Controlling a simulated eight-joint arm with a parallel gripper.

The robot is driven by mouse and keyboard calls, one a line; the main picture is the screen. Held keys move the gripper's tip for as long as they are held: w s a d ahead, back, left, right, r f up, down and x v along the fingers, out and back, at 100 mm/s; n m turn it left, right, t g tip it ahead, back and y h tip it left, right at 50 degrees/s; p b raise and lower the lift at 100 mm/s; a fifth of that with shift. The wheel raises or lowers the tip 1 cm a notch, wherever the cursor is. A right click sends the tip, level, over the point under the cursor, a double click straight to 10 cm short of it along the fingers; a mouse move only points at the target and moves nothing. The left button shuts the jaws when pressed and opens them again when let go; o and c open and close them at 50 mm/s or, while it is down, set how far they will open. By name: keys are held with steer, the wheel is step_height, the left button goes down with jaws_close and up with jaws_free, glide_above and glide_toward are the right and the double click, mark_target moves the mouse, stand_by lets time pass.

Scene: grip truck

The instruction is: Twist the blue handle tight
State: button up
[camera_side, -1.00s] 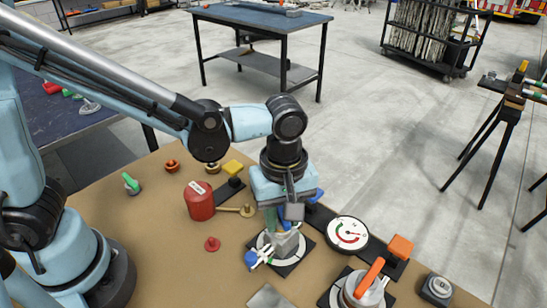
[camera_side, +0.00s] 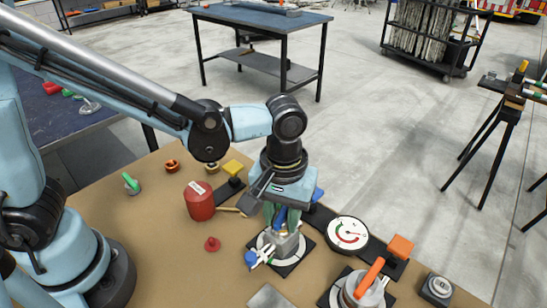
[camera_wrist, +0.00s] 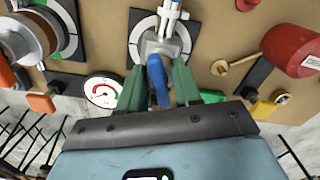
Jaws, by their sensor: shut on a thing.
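The blue handle (camera_wrist: 157,82) sits on a grey metal fitting (camera_wrist: 165,45) in the wrist view. In the side view the handle (camera_side: 281,216) is partly hidden by my gripper. The fitting stands on a black plate with a white ring (camera_side: 300,260). My gripper (camera_wrist: 158,75) points down over the fitting, with green fingers on either side of the handle. It is shut on the handle. In the side view my gripper (camera_side: 281,222) is directly above the fitting. Exact finger contact is hard to see.
A white lever with a blue knob (camera_side: 252,259) lies close beside the fitting. A round gauge (camera_side: 347,233) and an orange-handled dial (camera_side: 368,277) stand to the right. A red cylinder (camera_side: 199,201) and a small red knob (camera_side: 212,244) stand to the left. Bare board lies at the front left.

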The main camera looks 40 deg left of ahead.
mark_target(282, 212)
steer(key=m, duration=0.7)
stand_by(0.3)
steer(key=o, duration=0.7)
steer(key=shift+c, duration=0.2)
steer(key=shift+r, duration=3.75)
steer(key=a+n+t, duration=0.1)
steer(key=a+t, duration=0.1)
steer(key=a, duration=0.4)
steer(key=a+t, duration=0.2)
steer(key=a, duration=0.4)
steer(key=s+a+n+t, duration=0.1)
steer(key=a+t, duration=0.2)
steer(key=a, duration=0.3)
steer(key=shift+a+n, duration=0.3)
